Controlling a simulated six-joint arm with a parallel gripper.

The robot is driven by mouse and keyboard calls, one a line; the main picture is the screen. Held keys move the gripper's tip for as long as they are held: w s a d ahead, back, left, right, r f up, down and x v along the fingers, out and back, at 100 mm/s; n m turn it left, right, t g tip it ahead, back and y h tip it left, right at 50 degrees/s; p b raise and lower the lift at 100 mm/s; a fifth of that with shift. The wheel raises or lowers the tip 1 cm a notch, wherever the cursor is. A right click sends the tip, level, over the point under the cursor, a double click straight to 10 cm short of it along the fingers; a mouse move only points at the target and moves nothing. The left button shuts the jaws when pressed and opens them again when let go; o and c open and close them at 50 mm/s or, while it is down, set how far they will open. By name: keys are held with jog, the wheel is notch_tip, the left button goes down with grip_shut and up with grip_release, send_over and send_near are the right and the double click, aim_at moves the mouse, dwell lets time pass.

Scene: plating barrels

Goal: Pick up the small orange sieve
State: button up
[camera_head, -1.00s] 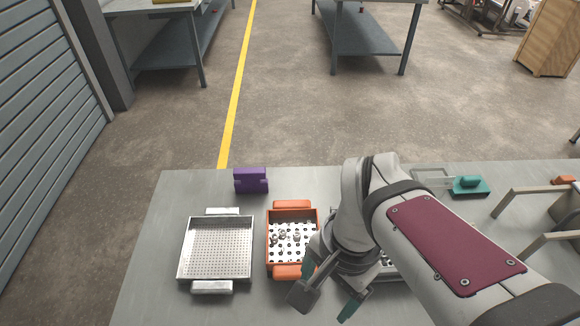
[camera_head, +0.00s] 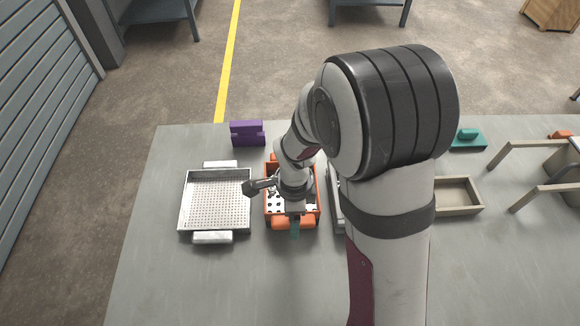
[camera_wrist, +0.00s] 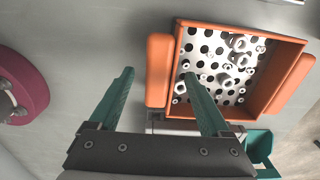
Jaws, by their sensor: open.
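The small orange sieve (camera_head: 318,210) stands on the table right of a larger metal sieve. Its orange frame has a block handle at each end and a white perforated floor holding several grey metal nuts. It also shows in the wrist view (camera_wrist: 286,84). My gripper (camera_wrist: 159,72) is open and empty, with two teal fingers. In the wrist view its fingertips appear on either side of the sieve's left handle (camera_wrist: 158,58); the right finger overlaps the sieve. I cannot tell the height gap. In the head view my gripper (camera_head: 273,210) and arm hide much of the sieve.
The larger metal sieve (camera_head: 186,208) is close on the left. A purple block (camera_head: 248,133) stands behind. A metal tray (camera_head: 336,205) lies close on the right, partly hidden by my arm. A beige tray (camera_head: 462,210) and teal-handled item (camera_head: 468,140) are farther right. The front-left table is clear.

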jog(key=shift+f, duration=0.8)
grip_shut()
